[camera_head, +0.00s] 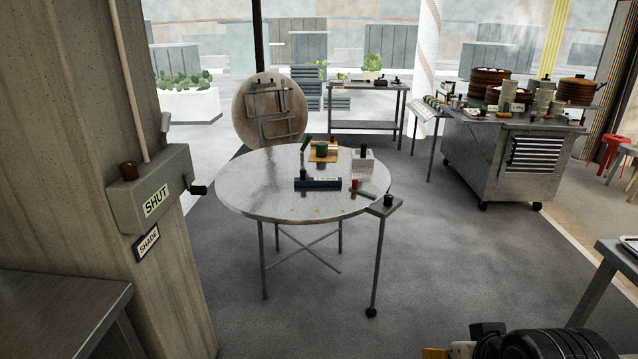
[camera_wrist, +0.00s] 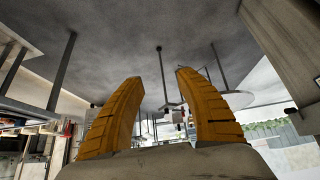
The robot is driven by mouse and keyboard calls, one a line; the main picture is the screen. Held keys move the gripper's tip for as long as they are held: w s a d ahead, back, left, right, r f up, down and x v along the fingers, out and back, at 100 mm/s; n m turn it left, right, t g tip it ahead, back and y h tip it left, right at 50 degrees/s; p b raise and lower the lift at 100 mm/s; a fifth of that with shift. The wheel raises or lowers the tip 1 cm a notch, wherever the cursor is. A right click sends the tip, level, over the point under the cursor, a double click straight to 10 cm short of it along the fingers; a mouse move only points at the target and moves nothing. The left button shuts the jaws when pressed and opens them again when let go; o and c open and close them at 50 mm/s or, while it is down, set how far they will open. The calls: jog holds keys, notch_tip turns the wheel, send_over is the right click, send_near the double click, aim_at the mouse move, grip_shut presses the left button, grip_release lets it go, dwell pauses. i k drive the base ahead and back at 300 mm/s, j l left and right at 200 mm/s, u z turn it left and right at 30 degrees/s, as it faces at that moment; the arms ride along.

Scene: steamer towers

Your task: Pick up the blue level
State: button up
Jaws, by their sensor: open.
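The blue level (camera_head: 318,184) is a dark blue bar with a small pale label and a dark knob on top. It lies on the round metal table (camera_head: 250,190), near the middle of the top. My gripper (camera_wrist: 156,75) shows in the wrist view with two yellow ribbed fingers apart and nothing between them. In the head view only a dark and yellow part of my arm shows at the bottom right, well away from the level. I cannot make out the level in the wrist view.
Behind the level stand a wooden block with green parts (camera_head: 323,152) and a clear box (camera_head: 363,162). A red-topped item (camera_head: 354,185) sits to its right. A post with a SHUT box (camera_head: 155,190) stands left. A steamer cart (camera_head: 500,160) stands back right. The floor between is clear.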

aim_at(302, 181)
jog(key=i+j+u, duration=0.15)
jog(key=i+j, duration=0.2)
jog(key=i, duration=0.4)
jog(key=i+j+u, duration=0.1)
jog(key=i+j, duration=0.2)
jog(key=i, duration=0.45)
jog(key=i+j+u, duration=0.15)
jog(key=i, duration=0.6)
jog(key=i+j+u, duration=0.15)
jog(key=i, duration=0.65)
